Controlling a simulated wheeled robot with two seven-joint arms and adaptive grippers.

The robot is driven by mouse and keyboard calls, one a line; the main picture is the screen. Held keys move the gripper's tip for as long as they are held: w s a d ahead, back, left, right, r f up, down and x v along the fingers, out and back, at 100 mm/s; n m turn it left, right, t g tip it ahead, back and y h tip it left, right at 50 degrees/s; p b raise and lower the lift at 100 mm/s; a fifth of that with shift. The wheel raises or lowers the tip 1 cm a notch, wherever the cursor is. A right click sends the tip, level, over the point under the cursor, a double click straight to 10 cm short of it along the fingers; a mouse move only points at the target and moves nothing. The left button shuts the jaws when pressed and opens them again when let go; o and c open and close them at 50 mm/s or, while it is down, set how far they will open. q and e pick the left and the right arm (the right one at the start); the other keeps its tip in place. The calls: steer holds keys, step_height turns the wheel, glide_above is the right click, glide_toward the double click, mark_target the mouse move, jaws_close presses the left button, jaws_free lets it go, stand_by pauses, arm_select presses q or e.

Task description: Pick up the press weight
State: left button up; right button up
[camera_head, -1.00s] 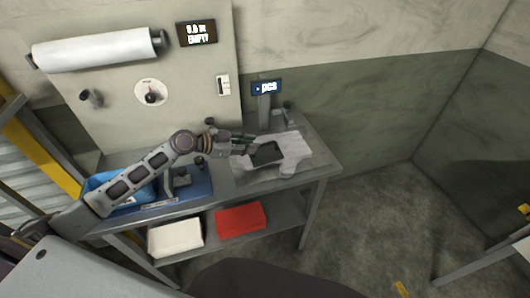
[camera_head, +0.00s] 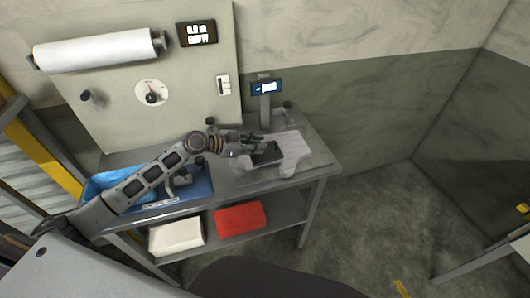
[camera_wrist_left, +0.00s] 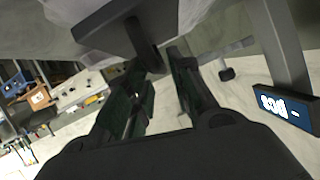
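The press weight (camera_head: 266,156) is a dark flat plate lying on a pale glove-shaped sheet (camera_head: 292,150) on the bench's right part. In the left wrist view the plate (camera_wrist_left: 95,20) is at the top, with a dark upright handle (camera_wrist_left: 146,45) standing out from it. My left gripper (camera_head: 262,141) is just above and behind the plate. In the wrist view its green-dark fingers (camera_wrist_left: 157,78) are apart, with the handle's end at the gap between their tips. Contact with the handle cannot be told. My right gripper is not in view.
A display on a post (camera_head: 266,88) stands behind the sheet, close to my gripper. A blue tray (camera_head: 200,190) with a small grey device is at left. A white stack (camera_head: 176,236) and a red stack (camera_head: 241,218) lie on the lower shelf. Floor at right is mostly free.

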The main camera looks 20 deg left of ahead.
arm_select(q)
steer(key=shift+p+x, duration=0.4)
steer(key=shift+x, duration=1.55)
steer(key=shift+c, duration=0.5)
jaws_close()
steer(key=shift+r, duration=0.15)
